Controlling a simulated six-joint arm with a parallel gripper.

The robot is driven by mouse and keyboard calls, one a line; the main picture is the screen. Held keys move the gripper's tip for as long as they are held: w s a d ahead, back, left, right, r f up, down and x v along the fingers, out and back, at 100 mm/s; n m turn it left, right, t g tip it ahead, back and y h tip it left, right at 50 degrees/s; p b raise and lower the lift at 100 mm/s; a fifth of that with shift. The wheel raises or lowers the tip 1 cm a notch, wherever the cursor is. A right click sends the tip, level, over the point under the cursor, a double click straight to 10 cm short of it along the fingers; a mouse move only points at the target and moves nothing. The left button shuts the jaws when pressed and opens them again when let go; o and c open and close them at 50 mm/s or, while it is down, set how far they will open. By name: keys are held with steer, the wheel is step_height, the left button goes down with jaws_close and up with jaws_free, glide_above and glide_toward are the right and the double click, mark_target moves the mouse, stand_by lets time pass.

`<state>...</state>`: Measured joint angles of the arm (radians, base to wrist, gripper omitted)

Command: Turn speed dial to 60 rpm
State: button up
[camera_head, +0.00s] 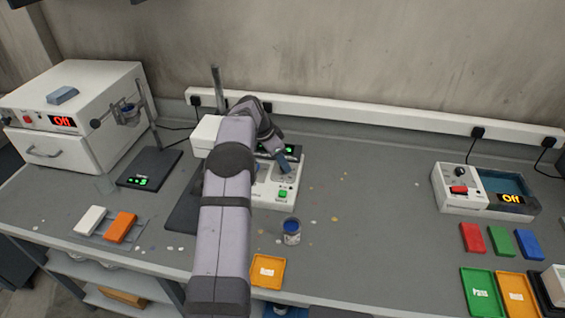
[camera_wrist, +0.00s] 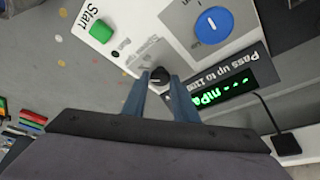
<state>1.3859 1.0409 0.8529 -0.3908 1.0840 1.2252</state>
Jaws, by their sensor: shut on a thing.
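The small black speed dial (camera_wrist: 159,73) sits on the white panel of the viscometer-like machine (camera_wrist: 125,50) in the wrist view. It carries a light pointer mark; the speed scale beside it is too blurred to read. My gripper (camera_wrist: 160,82) has its two blue-grey fingers on either side of the dial, shut on it. In the head view my gripper (camera_head: 284,163) is over the machine (camera_head: 265,193), and the dial cannot be made out there. The green display (camera_wrist: 224,94) reads dashes and "mPa".
A green Start button (camera_wrist: 101,31) and a larger blue round knob (camera_wrist: 213,26) are near the dial. A blue paint cup (camera_head: 291,232) stands in front of the machine. An oven (camera_head: 75,110) is at left, and another device (camera_head: 460,190) showing Off at right.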

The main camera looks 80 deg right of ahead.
steer(key=shift+d+r+m+y+p, duration=0.15)
steer(key=shift+m+y+p, duration=0.15)
steer(key=shift+m+p, duration=0.6)
steer(key=shift+w+m+y+p, duration=0.1)
steer(key=shift+m+y+p, duration=0.2)
steer(key=shift+m+p, duration=0.65)
steer(key=o, duration=1.1)
steer(key=shift+c, duration=0.2)
steer(key=shift+w+r+b, duration=0.25)
steer(key=shift+r+b, duration=0.05)
steer(key=shift+r, duration=0.2)
steer(key=v, duration=0.6)
steer(key=shift+p, duration=0.3)
steer(key=shift+w, duration=0.15)
